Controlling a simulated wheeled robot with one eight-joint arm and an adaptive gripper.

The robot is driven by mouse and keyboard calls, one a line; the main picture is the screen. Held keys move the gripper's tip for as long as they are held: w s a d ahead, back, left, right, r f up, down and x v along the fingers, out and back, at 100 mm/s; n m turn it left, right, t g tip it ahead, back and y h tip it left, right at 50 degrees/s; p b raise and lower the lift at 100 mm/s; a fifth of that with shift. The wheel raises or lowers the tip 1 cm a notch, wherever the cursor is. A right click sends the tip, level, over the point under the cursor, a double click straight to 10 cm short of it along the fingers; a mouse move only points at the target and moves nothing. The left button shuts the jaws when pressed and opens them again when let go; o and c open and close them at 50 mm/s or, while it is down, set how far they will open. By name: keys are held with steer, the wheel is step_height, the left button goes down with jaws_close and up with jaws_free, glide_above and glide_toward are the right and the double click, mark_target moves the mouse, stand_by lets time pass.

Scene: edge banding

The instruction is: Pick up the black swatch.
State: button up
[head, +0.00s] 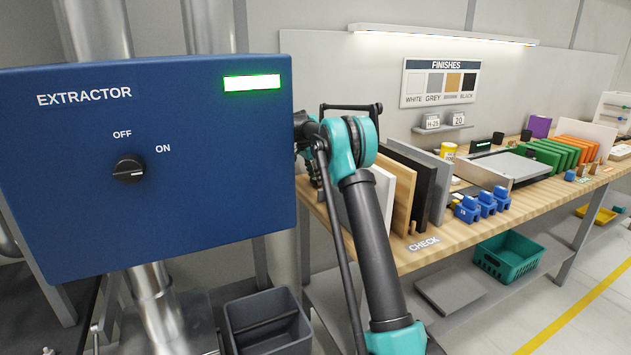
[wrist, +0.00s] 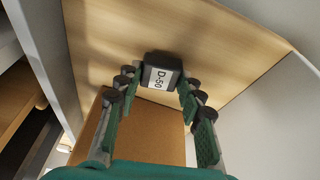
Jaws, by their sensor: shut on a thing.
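In the wrist view my gripper (wrist: 160,84) has its two green fingers on either side of a small black block (wrist: 162,64) with a white label reading D-50. The fingers are shut on this block, in front of a light wood surface. I cannot tell whether this block is the black swatch. In the head view the finishes board (head: 440,83) on the wall shows a square marked BLACK (head: 468,82), and a black panel (head: 424,190) stands among the upright panels on the bench.
The blue extractor box (head: 200,200) fills the left, its knob (head: 129,169) in front. On the bench (head: 440,248) stand blue holders (head: 487,203), green upright pieces (head: 545,152) and orange ones (head: 578,148). A green crate (head: 508,258) sits below. A brown block (wrist: 140,125) lies near the fingers.

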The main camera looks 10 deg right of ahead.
mark_target(315, 179)
step_height(315, 179, up, 19)
stand_by(0.4)
steer(key=shift+f, duration=0.15)
